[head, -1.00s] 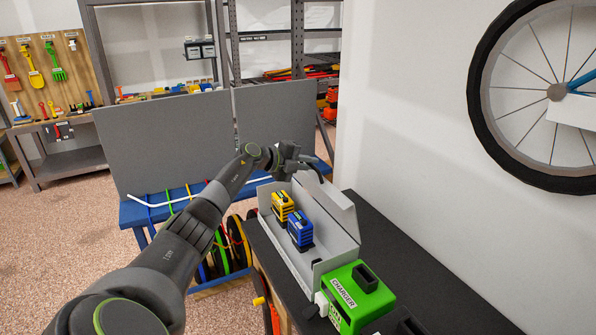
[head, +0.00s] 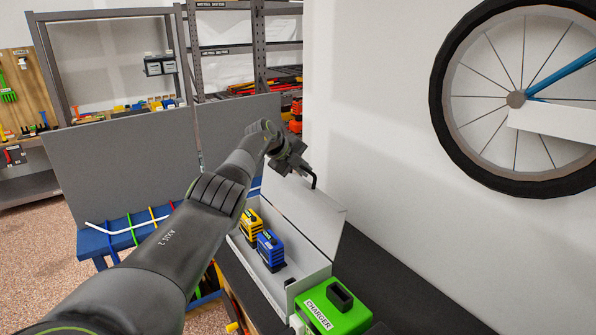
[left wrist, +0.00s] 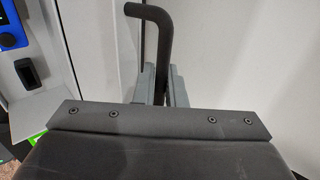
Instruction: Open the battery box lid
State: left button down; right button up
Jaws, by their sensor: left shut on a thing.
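The battery box (head: 262,283) is a pale grey open box on the dark bench top, with a yellow battery (head: 249,223) and a blue battery (head: 270,250) standing inside. Its lid (head: 307,217) stands raised along the wall side. My left gripper (head: 303,167) is at the lid's far upper end. It is shut on a dark, bent handle (head: 314,181). In the left wrist view the handle (left wrist: 160,45) rises between the fingers of the gripper (left wrist: 160,86) and hooks left at its top. Where the handle joins the lid is hidden. My right gripper is not in view.
A green charger (head: 335,310) stands at the near end of the box. The white wall and a bicycle wheel (head: 516,99) are to the right. Grey panels (head: 120,165) and a blue bench (head: 100,243) are to the left. The dark bench top (head: 400,285) is clear on the right.

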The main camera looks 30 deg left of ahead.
pick_arm(q)
jog(key=shift+w+d+f+g, duration=0.15)
jog(key=shift+w+d+g, duration=0.15)
jog(key=shift+w, duration=0.15)
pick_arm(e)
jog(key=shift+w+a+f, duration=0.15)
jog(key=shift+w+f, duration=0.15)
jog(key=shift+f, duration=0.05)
pick_arm(q)
jog(key=shift+w, duration=0.1)
jog(key=c, duration=1.6)
grip_release()
jog(key=shift+c, duration=0.2)
jog(key=shift+a, duration=0.1)
